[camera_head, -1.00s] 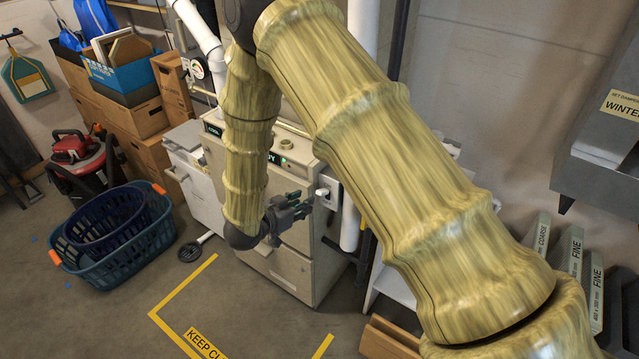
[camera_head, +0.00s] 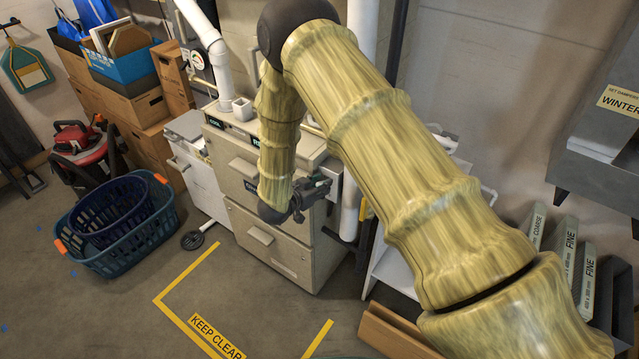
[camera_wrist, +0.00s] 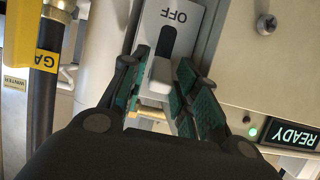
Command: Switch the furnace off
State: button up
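The furnace (camera_head: 265,245) is a beige cabinet at centre in the head view. Its switch plate (camera_wrist: 207,18), marked OFF, shows in the wrist view with a dark slot and a white lever (camera_wrist: 159,77). The lever is at the slot end away from the OFF label. My gripper (camera_wrist: 163,72) has its teal-padded fingers apart, one on each side of the lever; any contact is unclear. In the head view my gripper (camera_head: 318,190) is at the furnace's upper right side and hides most of the switch. A READY display (camera_wrist: 295,135) is lit beside a green light (camera_wrist: 253,131).
A dark pipe with a yellow label (camera_wrist: 46,60) runs beside the switch. A white pipe (camera_head: 350,205) stands right of the furnace. Laundry baskets (camera_head: 120,235) are on the floor at left. The floor inside the yellow KEEP CLEAR marking (camera_head: 185,275) is open.

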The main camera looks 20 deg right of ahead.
jog(key=shift+d, duration=0.1)
grip_shut()
jog(key=shift+f, duration=0.1)
